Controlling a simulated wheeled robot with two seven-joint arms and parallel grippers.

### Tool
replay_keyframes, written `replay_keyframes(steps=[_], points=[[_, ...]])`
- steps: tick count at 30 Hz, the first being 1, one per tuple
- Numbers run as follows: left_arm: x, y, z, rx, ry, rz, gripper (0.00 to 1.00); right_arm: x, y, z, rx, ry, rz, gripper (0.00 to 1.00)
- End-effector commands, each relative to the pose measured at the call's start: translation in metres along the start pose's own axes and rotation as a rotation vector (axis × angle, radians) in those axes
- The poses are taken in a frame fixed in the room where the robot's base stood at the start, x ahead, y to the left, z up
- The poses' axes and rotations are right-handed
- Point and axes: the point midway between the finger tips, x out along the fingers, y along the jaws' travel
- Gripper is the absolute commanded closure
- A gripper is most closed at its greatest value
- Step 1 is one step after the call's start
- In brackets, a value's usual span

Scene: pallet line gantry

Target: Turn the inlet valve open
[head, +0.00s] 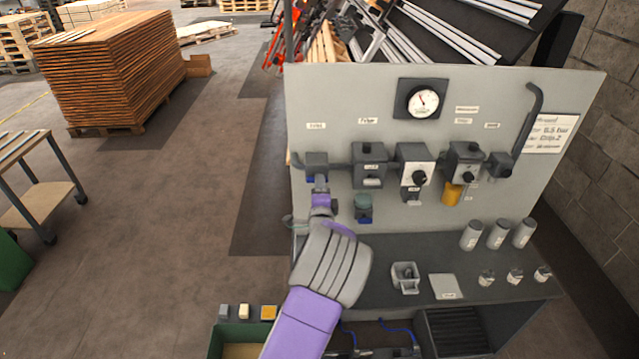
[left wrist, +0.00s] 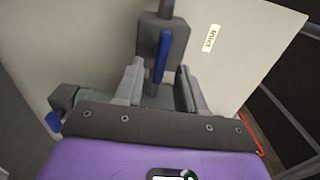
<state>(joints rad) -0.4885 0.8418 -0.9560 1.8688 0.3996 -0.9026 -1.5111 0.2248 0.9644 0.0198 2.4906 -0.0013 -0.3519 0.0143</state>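The inlet valve (head: 317,160) is a dark grey block at the left end of the pipe row on the panel, under a small label. In the left wrist view the valve body (left wrist: 152,30) carries a blue lever handle (left wrist: 163,52), which runs roughly in line with the pipe stub above it. My left gripper (head: 320,190) is right at the valve, from below in the head view. In the left wrist view its two grey fingers (left wrist: 158,88) stand apart on either side of the handle's end. I cannot tell whether they touch it. My right gripper is not in view.
The panel (head: 450,90) holds a pressure gauge (head: 423,101), more pipe blocks and a yellow-bottomed unit (head: 452,192). The bench below (head: 390,250) carries grey cylinders and small parts.

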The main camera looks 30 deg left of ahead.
Motion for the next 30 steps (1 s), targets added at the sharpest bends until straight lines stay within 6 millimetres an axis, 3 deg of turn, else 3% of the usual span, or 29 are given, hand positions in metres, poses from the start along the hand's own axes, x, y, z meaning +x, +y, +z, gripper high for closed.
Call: replay_keyframes(steps=[9, 26, 30], points=[[-0.035, 0.0, 0.0, 0.0, 0.001, -0.001, 0.6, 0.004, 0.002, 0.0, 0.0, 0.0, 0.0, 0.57], [-0.037, 0.0, 0.0, 0.0, 0.0, -0.001, 0.6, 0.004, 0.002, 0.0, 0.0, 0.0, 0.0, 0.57], [-0.04, 0.022, 0.0, -0.029, 0.005, 0.045, 0.6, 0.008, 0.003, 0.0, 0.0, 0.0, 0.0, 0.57]])
